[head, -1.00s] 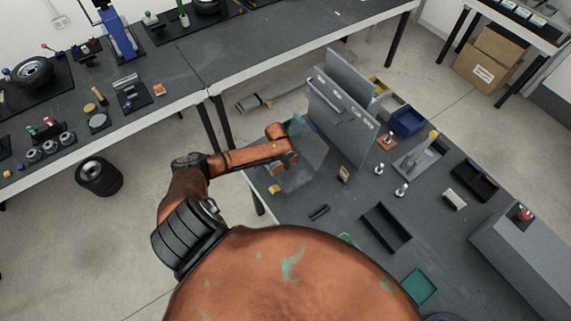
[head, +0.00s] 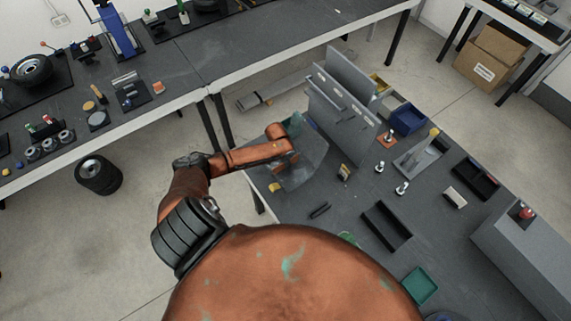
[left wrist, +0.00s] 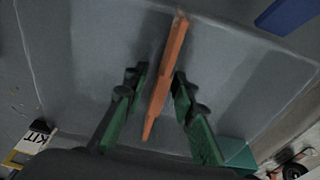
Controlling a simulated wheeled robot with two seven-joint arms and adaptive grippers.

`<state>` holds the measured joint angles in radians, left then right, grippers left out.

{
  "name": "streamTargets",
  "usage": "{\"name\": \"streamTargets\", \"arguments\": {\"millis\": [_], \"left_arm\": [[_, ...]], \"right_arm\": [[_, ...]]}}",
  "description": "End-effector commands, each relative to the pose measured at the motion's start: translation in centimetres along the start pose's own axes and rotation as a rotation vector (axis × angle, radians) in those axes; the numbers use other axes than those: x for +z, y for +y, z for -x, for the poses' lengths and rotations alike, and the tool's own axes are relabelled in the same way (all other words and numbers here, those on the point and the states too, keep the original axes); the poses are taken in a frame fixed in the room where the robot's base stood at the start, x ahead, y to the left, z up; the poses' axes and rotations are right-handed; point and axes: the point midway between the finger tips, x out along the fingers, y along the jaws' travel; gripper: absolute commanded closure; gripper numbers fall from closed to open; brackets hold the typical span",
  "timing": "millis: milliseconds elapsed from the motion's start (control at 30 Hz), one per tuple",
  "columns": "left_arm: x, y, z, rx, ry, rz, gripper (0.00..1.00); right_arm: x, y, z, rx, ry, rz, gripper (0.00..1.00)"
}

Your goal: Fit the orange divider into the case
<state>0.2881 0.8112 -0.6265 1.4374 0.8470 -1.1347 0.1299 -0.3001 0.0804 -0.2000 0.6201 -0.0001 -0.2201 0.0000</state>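The orange divider (left wrist: 166,80) is a long thin strip seen edge-on in the left wrist view. It lies between the green-padded fingers of my left gripper (left wrist: 160,82), which are apart with a narrow gap visible on each side of it. Behind it is a broad grey surface with pale edges, seemingly the case (left wrist: 90,45). In the head view the grey, pale-edged piece (head: 310,165) sits at the bench's left end, under my left wrist. My arm hides the divider there. Whether the divider touches the case cannot be told. My right gripper is not in view.
A grey upright panel (head: 340,100) stands just right of my left wrist. A blue bin (head: 407,120), a black tray (head: 386,227) and a green tray (head: 420,286) stand farther right. A small black part (head: 320,210) lies nearer me, with bare bench around it.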

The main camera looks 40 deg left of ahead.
Motion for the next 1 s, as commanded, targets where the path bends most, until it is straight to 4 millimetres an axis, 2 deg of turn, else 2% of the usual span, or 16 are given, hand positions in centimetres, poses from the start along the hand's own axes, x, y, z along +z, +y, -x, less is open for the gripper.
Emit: {"name": "streamTargets", "arguments": {"millis": [233,367,800,1000], "left_arm": [[0.0,0.0,0.1,0.000,0.000,0.000,0.75],[0.0,-0.1,1.1,-0.001,0.001,0.000,0.75],[0.0,-0.1,9.6,-0.002,0.001,-0.002,0.75],[0.0,-0.1,11.6,0.000,0.000,0.000,0.75]], "right_arm": [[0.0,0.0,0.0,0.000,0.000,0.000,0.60],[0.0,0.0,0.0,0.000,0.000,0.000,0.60],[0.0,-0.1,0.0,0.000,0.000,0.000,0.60],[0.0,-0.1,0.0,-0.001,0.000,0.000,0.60]]}}
